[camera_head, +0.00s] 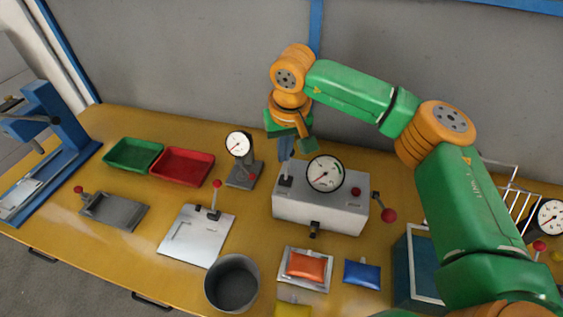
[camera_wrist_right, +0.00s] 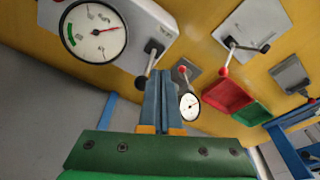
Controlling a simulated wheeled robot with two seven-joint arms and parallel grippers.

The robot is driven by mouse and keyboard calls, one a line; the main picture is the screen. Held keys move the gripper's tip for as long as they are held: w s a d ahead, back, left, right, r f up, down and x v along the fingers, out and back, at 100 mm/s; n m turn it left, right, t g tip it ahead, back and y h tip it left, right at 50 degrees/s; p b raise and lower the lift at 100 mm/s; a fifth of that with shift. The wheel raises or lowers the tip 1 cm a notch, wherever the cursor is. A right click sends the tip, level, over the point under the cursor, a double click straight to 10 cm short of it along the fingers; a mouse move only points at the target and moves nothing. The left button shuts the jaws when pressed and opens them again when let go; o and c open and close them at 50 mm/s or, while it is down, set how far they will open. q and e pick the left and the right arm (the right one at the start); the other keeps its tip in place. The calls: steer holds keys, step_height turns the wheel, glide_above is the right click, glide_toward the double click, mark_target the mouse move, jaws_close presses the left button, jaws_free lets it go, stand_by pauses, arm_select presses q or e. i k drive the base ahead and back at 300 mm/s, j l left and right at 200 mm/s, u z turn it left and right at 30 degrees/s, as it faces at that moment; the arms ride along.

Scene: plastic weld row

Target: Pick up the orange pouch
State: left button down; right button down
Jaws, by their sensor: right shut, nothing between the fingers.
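The orange pouch (camera_head: 306,266) lies flat in a small grey tray (camera_head: 284,282) near the front of the table in the head view. The pouch does not show in the right wrist view. My left gripper is in neither view.
A blue pouch (camera_head: 362,273) lies right of the tray and a yellow pouch (camera_head: 292,310) in front. A dark bin (camera_head: 232,284) stands to the left. The grey gauge box (camera_head: 320,212) stands behind the tray. A blue crate (camera_head: 401,270) is at right.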

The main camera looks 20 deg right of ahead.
mark_target(307, 266)
steer(key=k+j, duration=0.85)
